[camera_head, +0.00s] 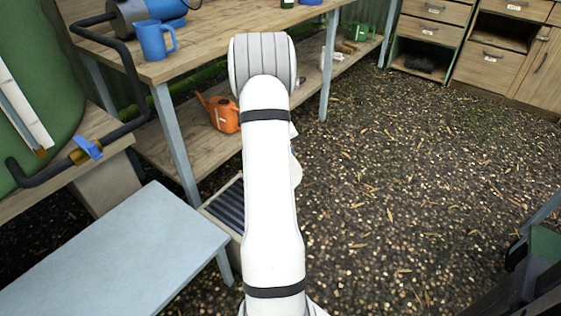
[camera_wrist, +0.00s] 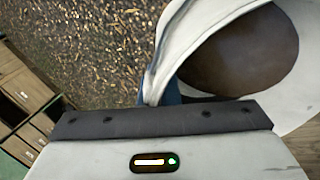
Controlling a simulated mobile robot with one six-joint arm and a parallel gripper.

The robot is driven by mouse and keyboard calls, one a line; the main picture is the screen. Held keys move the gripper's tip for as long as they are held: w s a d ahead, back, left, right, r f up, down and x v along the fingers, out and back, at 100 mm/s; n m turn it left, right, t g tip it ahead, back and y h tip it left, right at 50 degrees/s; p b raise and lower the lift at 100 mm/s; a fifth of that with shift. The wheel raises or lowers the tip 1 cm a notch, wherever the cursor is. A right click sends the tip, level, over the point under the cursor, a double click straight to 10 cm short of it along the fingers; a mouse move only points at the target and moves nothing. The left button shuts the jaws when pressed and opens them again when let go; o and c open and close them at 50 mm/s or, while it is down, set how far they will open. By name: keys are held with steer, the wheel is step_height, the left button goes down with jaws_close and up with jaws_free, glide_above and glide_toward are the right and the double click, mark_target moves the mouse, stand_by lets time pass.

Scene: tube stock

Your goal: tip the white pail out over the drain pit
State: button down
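The white pail (camera_wrist: 302,98) fills the upper right of the wrist view, its mouth facing the camera. Its inside is brown; whether that is liquid cannot be told. A white curved handle stands at its left. My gripper (camera_wrist: 172,94) meets the handle, with a blue finger showing inside the handle loop; it appears shut on it, the other finger hidden. In the head view my arm hides the gripper and most of the pail. A dark slatted grate in a pale frame, apparently the drain pit (camera_head: 228,205), lies on the ground left of my arm, partly covered by it.
A pale blue-grey table (camera_head: 115,255) stands at lower left, close to the grate. A wooden bench (camera_head: 215,35) carries a blue jug (camera_head: 153,42); an orange watering can (camera_head: 220,112) sits on its lower shelf. Open gravel (camera_head: 400,180) lies to the right, before wooden cabinets (camera_head: 490,68).

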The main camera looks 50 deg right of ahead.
steer(key=shift+w+a+f+g+h+b, duration=0.3)
steer(key=shift+h+b, duration=0.4)
steer(key=shift+b, duration=1.55)
steer(key=w+a+r+g+h+b, duration=0.5)
steer(key=a+r+h, duration=0.3)
steer(key=r+h, duration=0.1)
steer(key=shift+a+n, duration=0.3)
steer(key=shift+n, duration=0.1)
stand_by(2.7)
steer(key=shift+w+a, duration=0.1)
steer(key=shift+w, duration=0.1)
stand_by(1.6)
